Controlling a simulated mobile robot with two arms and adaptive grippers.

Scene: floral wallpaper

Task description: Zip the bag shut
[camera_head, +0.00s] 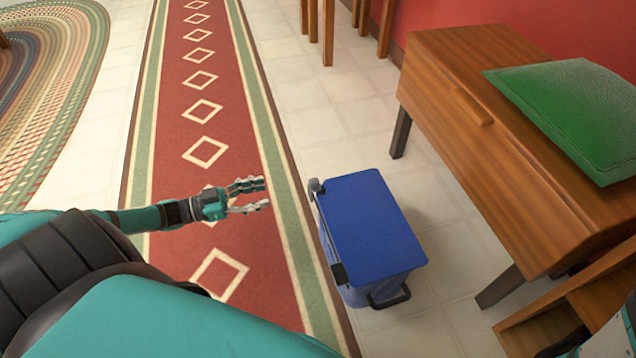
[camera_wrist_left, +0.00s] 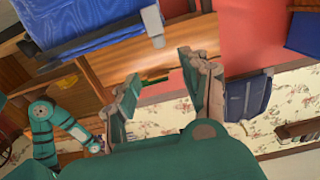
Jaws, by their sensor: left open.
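A blue box-shaped object (camera_head: 370,225) with a flat closed top and dark fittings stands on the tiles in the head view, beside the runner's right edge. I cannot tell if it is the bag; no zipper shows. My left gripper (camera_head: 264,193) is open and empty over the runner, left of the blue object and apart from it. The left wrist view shows its spread fingers (camera_wrist_left: 158,70) with nothing held. A large blue thing (camera_wrist_left: 80,25) fills that view's upper left. My right arm (camera_wrist_left: 50,125) shows at the left there; its gripper is too small to read.
A wooden bench (camera_head: 500,140) with a green cushion (camera_head: 580,115) stands right of the blue object. A red runner (camera_head: 200,90) and a braided rug (camera_head: 60,60) lie on the left. Tiles between the runner and bench are clear behind the blue object.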

